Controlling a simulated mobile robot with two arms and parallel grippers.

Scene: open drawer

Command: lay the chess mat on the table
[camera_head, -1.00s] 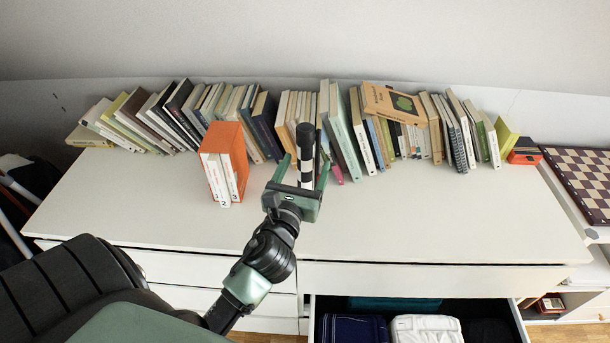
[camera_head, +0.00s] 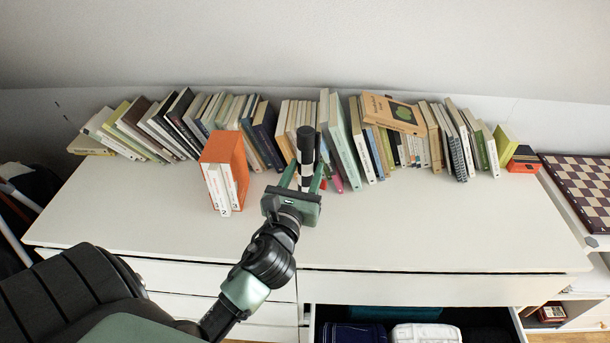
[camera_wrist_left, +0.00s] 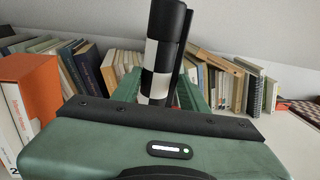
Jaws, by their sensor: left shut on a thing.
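The chess mat (camera_head: 306,150) is rolled into an upright tube with a black end and black-and-white checks. It stands at the row of books near the back of the white top. My left gripper (camera_head: 304,178) has a finger on each side of its lower part and is shut on it. In the left wrist view the roll (camera_wrist_left: 160,55) rises between the green fingers (camera_wrist_left: 158,88). Its lower end is hidden by the gripper, so I cannot tell whether it touches the top. My right gripper is not in view.
Leaning books (camera_head: 345,140) line the back. An orange box of books (camera_head: 225,160) stands left of my gripper. The front of the white top (camera_head: 430,225) is clear. An open drawer (camera_head: 480,320) with folded cloth is below. A checkered board (camera_head: 585,185) lies at the far right.

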